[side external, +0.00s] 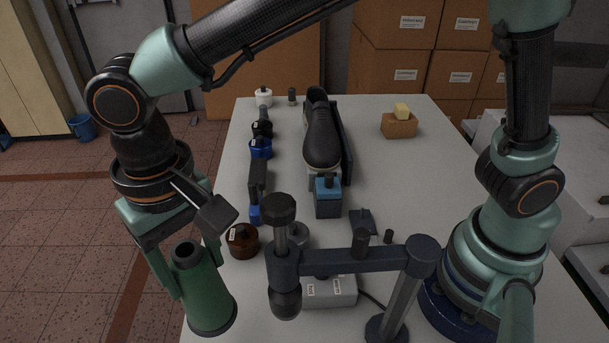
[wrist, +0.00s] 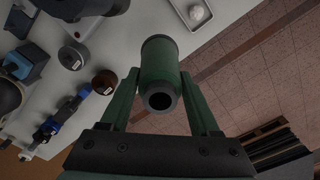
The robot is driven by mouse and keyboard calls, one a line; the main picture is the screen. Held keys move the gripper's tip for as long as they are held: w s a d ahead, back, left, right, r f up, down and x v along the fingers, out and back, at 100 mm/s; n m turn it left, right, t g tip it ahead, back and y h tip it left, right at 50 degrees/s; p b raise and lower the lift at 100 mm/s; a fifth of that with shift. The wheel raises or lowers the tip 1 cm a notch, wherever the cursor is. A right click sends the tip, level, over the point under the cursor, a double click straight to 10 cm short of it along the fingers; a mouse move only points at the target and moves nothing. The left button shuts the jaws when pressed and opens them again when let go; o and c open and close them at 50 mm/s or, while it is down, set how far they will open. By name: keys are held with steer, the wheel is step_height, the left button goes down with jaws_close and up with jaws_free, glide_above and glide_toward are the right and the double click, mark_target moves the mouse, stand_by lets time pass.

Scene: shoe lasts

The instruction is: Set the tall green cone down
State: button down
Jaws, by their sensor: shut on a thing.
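The tall green cone (side external: 210,295) is at the lower left of the side external view, by the table's left edge. Its narrow, hollow-looking end is up and its wide base is down; it leans slightly in the picture. My gripper (side external: 190,268) is shut on it, with one finger on each side of its upper body. In the wrist view the cone (wrist: 159,58) lies between the fingers of my gripper (wrist: 160,82), its dark top opening facing the camera. I cannot tell whether its base touches the table.
The white table (side external: 400,190) has its left edge beside the cone. A brown round pot (side external: 242,242) and a dark clamp stand (side external: 345,262) are to the right. A black shoe (side external: 321,135) stands farther back. A white dish (wrist: 194,13) is near the cone in the wrist view.

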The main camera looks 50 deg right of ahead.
step_height(320, 180, down, 9)
stand_by(0.4)
steer(key=shift+c, duration=0.6)
jaws_free()
step_height(320, 180, up, 12)
steer(key=w+d+r+t+y, duration=0.1)
steer(key=w+d+r, duration=0.1)
steer(key=d, duration=0.6)
steer(key=w+d+r+t, duration=0.1)
steer(key=w+d+r, duration=0.2)
steer(key=d, duration=0.4)
steer(key=s+d+t, duration=0.1)
steer(key=s+d, duration=0.1)
steer(key=d, duration=0.7)
steer(key=s+d+f+t+h, duration=0.1)
steer(key=d+t, duration=0.1)
steer(key=d, duration=0.7)
steer(key=shift+s+t, duration=0.3)
steer(key=shift+s, duration=0.05)
